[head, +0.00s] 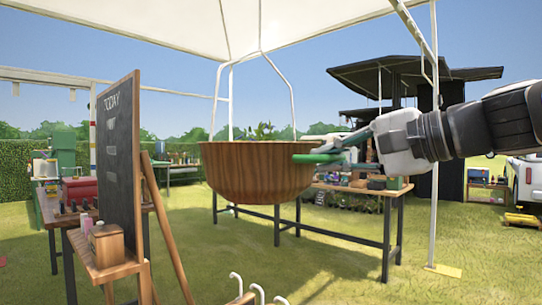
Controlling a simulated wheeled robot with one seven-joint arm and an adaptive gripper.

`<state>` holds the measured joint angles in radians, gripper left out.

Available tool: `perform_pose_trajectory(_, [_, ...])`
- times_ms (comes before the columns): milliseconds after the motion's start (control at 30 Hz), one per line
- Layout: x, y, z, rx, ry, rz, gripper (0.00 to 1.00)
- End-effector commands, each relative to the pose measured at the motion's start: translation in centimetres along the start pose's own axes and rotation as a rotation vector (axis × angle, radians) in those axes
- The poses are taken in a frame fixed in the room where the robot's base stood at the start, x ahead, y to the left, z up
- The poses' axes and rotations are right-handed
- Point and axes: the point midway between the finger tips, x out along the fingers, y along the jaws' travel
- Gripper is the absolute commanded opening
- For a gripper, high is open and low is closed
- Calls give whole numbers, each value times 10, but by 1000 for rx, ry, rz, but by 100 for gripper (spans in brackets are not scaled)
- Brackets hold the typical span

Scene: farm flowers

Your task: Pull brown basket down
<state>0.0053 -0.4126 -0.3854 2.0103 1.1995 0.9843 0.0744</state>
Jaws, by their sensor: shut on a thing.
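The brown basket (258,174) hangs in the middle of the head view from white wires (290,88) that run up to the white canopy. It is a round wooden-looking bowl with green leaves showing above its rim. My gripper (310,155) reaches in from the right. Its green-tipped fingers are shut on the basket's right rim. The inside of the basket and the far side of the grip are hidden.
A chalkboard (117,150) on a wooden easel stands at the left front, with a small wooden box and pink bottle. Behind the basket is a long table (340,190) with goods. A canopy pole (434,215) stands at right. Grass is open at lower right.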

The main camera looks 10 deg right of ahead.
Motion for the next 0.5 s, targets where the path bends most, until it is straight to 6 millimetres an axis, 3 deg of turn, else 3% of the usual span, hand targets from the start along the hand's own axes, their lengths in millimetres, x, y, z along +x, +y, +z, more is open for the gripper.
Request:
perform_pose_trajectory(133, [2, 10, 0, 1, 1, 1, 0])
perform_pose_trajectory(500, [2, 12, -1, 1, 2, 0, 0])
